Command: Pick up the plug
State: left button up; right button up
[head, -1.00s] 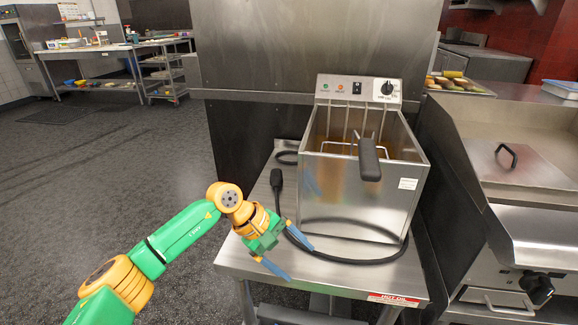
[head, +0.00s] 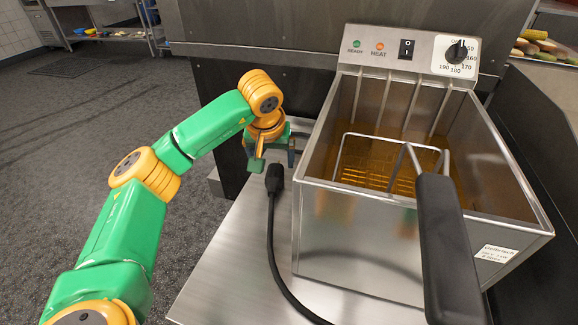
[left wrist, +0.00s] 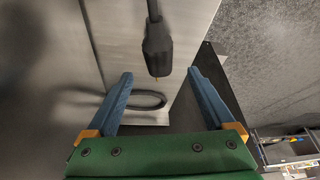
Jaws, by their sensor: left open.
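The black plug (head: 275,178) lies on the steel table to the left of the fryer, with its black cord running toward the front. My left gripper (head: 272,160) is just behind the plug in the head view, close to it. In the left wrist view, the plug (left wrist: 157,50) points in between the two blue fingers of the open left gripper (left wrist: 158,90), a little beyond their tips. Its metal prong shows at the end. Nothing is between the fingers. My right gripper is in neither view.
The steel fryer (head: 370,250) stands right of the plug, with its black basket handle (head: 447,250) jutting forward. A steel table (head: 225,265) has bare room at its left front. A loop of cord (left wrist: 150,99) lies near the left fingers.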

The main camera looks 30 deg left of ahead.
aim_at(274, 175)
pick_arm(q)
jog(key=x, duration=0.4)
jog(key=s+x, duration=0.1)
jog(key=x, duration=0.1)
jog(key=shift+d+f+b, duration=0.3)
jog(key=shift+f+b, duration=0.05)
jog(key=shift+f, duration=0.05)
jog(key=shift+r, duration=0.2)
grip_shut()
